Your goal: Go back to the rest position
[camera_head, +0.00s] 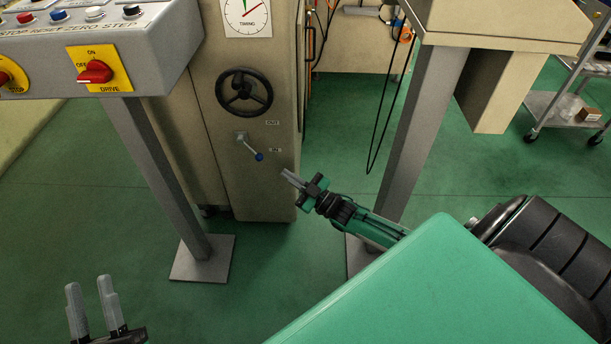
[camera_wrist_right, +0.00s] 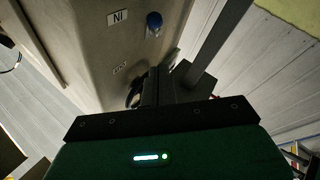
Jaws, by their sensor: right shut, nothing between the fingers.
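My right gripper (camera_head: 291,180) is in the middle of the head view, its arm coming in from the lower right. Its fingers are shut with nothing between them. They point toward the beige machine cabinet (camera_head: 281,190), just to the right of and below the blue-knobbed lever (camera_head: 259,157), apart from it in the picture. In the right wrist view the dark fingers (camera_wrist_right: 168,88) overlap the cabinet, and the lever's blue knob (camera_wrist_right: 154,20) shows above them. My left gripper (camera_head: 92,299) is at the bottom left of the head view, pointing up, open and empty.
A black handwheel (camera_head: 244,92) is above the lever. A grey control panel (camera_head: 150,50) on a post (camera_head: 160,165) stands at the left, another post (camera_head: 416,135) at the right. A cart (camera_head: 550,108) is at the far right.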

